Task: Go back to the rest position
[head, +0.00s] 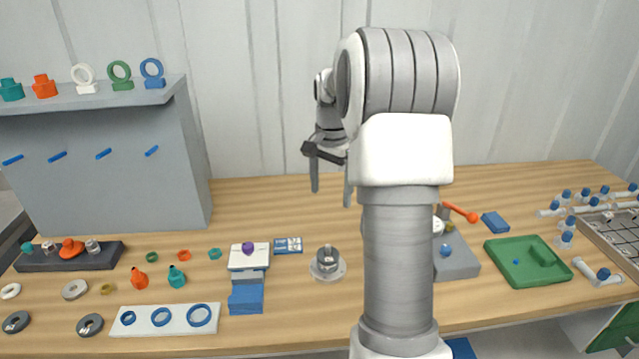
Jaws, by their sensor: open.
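My gripper (331,190) is raised above the back middle of the wooden table (260,205). Its two dark fingers point down with a clear gap between them, and nothing is between them. My arm stands tall in the middle of the view, with its large elbow bent at the top. It hides part of the table behind it. A small metal cup on a round base (328,263) stands on the table below my gripper, well apart from it.
A grey shelf unit (100,150) with coloured rings stands at the left. A white board (165,319) with blue rings and a blue block (246,297) lie in front. At the right are a green tray (528,262), a grey block (462,262) and a metal rack (618,240).

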